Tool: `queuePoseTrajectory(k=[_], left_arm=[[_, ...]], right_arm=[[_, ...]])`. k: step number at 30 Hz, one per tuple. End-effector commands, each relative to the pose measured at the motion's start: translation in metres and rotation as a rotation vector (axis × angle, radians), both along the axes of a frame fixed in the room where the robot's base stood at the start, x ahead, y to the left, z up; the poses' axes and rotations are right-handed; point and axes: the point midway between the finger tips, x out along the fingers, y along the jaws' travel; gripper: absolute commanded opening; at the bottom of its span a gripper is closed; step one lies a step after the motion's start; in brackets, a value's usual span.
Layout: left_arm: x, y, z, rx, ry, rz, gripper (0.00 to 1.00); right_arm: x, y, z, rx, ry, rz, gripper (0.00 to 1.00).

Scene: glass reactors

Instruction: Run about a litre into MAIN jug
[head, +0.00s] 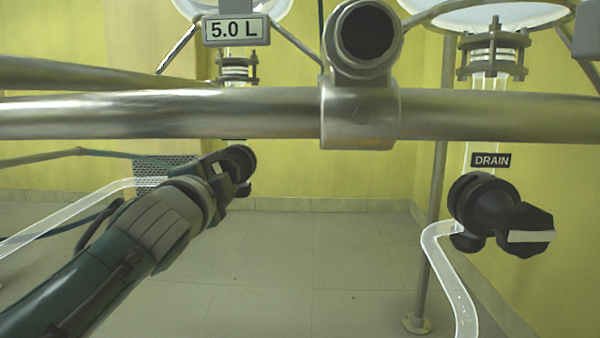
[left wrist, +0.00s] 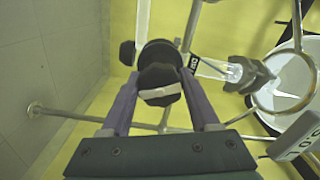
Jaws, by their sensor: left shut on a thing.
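My left gripper (head: 226,172) reaches in from the lower left and is shut on the black valve knob (head: 241,160) under the vessel marked 5.0 L (head: 236,29). In the left wrist view my left gripper (left wrist: 161,92) has a finger on each side of the knob (left wrist: 160,78), whose white bar lies across the picture. The gripper and arm partly hide this valve in the head view. A glass outlet tube (head: 75,212) runs down to the left from it. No jug is in view. My right gripper is not in view.
A second black valve (head: 505,218) with a DRAIN label (head: 491,160) and a bent glass tube (head: 447,275) stands at the right. A thick metal rail (head: 220,114) crosses above both valves. A thin upright post (head: 430,230) stands near the right valve. The floor between is clear.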

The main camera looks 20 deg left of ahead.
Motion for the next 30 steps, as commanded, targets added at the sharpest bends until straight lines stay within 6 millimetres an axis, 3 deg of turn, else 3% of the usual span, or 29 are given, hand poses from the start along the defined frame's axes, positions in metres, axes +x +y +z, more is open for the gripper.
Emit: queuePoseTrajectory(k=[7,8,15,25,30], left_arm=[[0.000,0.000,0.000,0.000,0.000,0.000,0.06],[0.000,0.000,0.000,0.000,0.000,0.000,0.63],[0.000,0.000,0.000,0.001,0.000,0.000,0.90],[-0.003,-0.001,0.001,0.001,0.001,0.000,0.92],[-0.023,-0.006,0.003,-0.001,0.003,-0.001,0.92]], right_arm=[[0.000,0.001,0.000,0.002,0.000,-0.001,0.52],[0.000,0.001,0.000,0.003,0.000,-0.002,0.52],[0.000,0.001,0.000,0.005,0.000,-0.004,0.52],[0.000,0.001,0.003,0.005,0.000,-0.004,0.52],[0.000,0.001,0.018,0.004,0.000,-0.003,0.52]])
